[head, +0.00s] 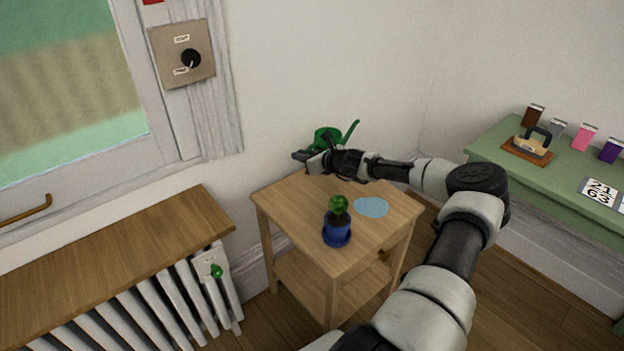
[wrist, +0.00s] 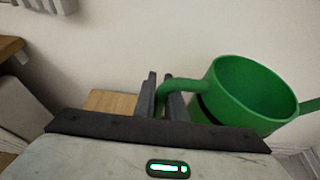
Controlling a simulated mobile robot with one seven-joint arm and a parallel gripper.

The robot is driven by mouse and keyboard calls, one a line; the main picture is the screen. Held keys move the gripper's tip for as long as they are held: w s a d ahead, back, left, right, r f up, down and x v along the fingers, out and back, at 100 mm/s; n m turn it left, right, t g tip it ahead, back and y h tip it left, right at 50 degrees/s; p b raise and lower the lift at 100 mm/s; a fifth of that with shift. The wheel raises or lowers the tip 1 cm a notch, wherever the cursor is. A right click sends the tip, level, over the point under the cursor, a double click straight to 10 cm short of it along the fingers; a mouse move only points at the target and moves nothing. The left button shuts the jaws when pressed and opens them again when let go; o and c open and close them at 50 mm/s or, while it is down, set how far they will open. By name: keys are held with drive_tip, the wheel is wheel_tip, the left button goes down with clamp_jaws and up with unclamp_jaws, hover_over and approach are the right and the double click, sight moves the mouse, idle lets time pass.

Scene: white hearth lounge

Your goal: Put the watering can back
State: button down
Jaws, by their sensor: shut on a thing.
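The green watering can (head: 326,136) is at the back of the small wooden table, near the white wall. My gripper (head: 314,162) is shut on its handle. In the wrist view the can (wrist: 252,97) is to the right of my gripper (wrist: 162,90), with its round open top showing and its handle between the fingers. Its spout points right. The arm hides the can's lower part in the head view, so I cannot tell its height above the table. A flat light-blue round patch (head: 371,207) lies bare on the wooden table (head: 290,208).
A small green plant in a blue pot (head: 337,232) stands near the table's front. A radiator with a wooden shelf (head: 120,243) is at left. A green table (head: 555,170) at right holds an iron-like object (head: 533,143) and several coloured packets.

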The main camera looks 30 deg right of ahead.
wheel_tip(320, 180, down, 7)
drive_tip(key=shift+r+b, duration=0.1)
drive_tip(key=shift+b, duration=0.75)
drive_tip(key=c, duration=1.8)
unclamp_jaws()
drive_tip(key=p+v, duration=0.2)
drive_tip(key=v, duration=0.4)
drive_tip(key=shift+s+r, duration=0.1)
drive_tip(key=shift+s, duration=0.1)
drive_tip(key=shift+s+d+r, duration=0.1)
drive_tip(key=shift+s, duration=0.4)
